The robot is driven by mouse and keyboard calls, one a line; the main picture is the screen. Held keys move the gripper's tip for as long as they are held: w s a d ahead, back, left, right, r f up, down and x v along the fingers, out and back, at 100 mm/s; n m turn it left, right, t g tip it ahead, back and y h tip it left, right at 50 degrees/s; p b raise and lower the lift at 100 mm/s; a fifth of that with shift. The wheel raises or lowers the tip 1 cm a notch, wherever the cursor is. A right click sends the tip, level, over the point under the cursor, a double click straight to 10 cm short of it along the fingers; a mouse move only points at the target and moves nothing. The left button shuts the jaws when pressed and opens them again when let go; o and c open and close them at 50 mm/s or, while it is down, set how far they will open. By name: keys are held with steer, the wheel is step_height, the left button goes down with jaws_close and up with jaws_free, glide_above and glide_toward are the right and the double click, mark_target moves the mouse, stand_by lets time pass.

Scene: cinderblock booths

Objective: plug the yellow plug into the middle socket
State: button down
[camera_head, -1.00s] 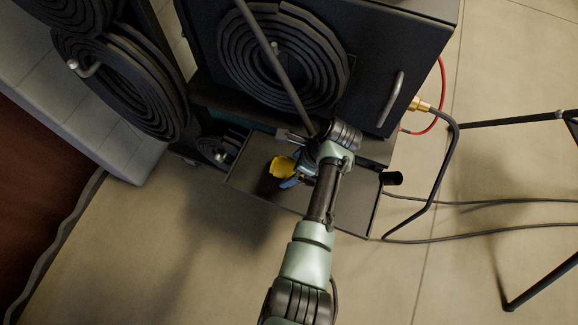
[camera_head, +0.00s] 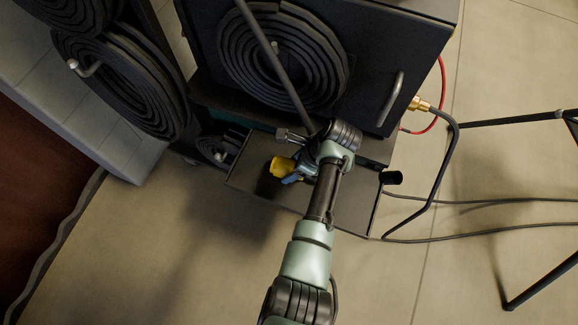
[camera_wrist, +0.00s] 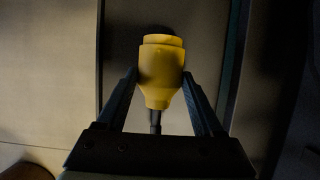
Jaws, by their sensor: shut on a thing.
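The yellow plug (camera_head: 283,166) is held in my gripper (camera_head: 296,176) above the dark tray-like shelf at the front of the machine. In the wrist view the yellow plug (camera_wrist: 162,70) sits upright in the picture between the two fingers of my gripper (camera_wrist: 160,85), with its wide end pointing away and a short dark cable at its narrow end. The fingers press on its sides. No socket can be made out in either view.
The dark shelf (camera_head: 245,182) extends from a black cabinet (camera_head: 375,50) with a coiled hose and a handle. A brass fitting (camera_head: 420,104) with hoses is at right. Black stand legs (camera_head: 530,283) and cables on the floor lie farther right. Floor at lower left is clear.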

stand_by(0.4)
step_height(320, 180, up, 6)
steer(key=p, duration=0.6)
